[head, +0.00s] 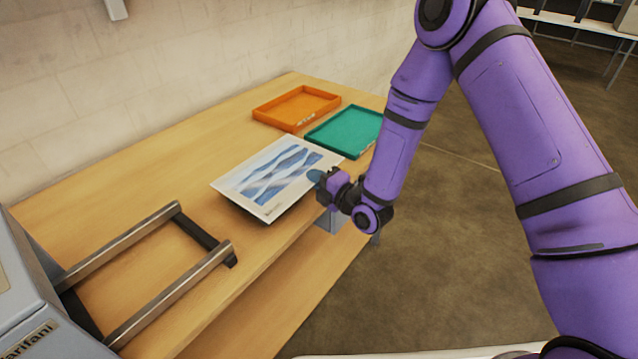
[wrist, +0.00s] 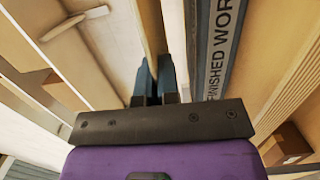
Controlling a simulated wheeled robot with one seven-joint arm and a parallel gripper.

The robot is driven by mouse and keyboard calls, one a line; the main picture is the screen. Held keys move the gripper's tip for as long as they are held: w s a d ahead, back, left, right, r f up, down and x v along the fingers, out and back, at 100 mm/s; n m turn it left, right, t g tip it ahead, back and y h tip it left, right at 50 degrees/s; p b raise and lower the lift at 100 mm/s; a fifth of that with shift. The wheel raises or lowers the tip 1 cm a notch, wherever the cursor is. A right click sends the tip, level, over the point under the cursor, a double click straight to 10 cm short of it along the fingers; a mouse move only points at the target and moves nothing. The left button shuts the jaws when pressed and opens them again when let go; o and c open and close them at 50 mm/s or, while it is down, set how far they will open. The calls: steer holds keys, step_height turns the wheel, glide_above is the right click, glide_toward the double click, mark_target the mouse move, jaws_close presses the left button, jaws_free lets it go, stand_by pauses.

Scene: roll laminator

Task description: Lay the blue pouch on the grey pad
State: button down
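The pouch (head: 276,178) is a flat white sheet with a blue wave print, seen face up in the head view near the table's right edge. My gripper (head: 318,177) is at its right edge, with the blue fingers across that edge. In the wrist view, the fingers (wrist: 155,78) are nearly together, with a thin edge running away between them. They appear closed on the pouch. A grey strip lettered "FINISHED WOR" (wrist: 226,45) lies beside the fingers, apparently part of the grey pad. In the head view the pouch mostly hides what is under it; a dark area shows below its near edge.
An orange tray (head: 268,113) and a green tray (head: 318,136) stand behind the pouch on the wooden table (head: 150,165). At the left, two metal rails (head: 125,245) with a dark crossbar extend from the grey laminator (head: 35,300). The table between is clear.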

steer(key=shift+w+d, duration=0.4)
steer(key=shift+w, duration=0.4)
steer(key=shift+w+d+f, duration=0.1)
steer(key=shift+w+f, duration=0.05)
steer(key=shift+f, duration=0.8)
steer(key=shift+w+d+f, duration=0.1)
steer(key=shift+f, duration=0.8)
steer(key=c, duration=1.4)
jaws_free()
steer(key=shift+f, duration=0.15)
steer(key=shift+o, duration=0.2)
steer(key=shift+s+d, duration=0.1)
steer(key=shift+s, duration=0.05)
steer(key=v, duration=1.1)
steer(key=shift+s+d, duration=0.2)
steer(key=shift+d, duration=0.05)
steer(key=shift+r, duration=0.25)
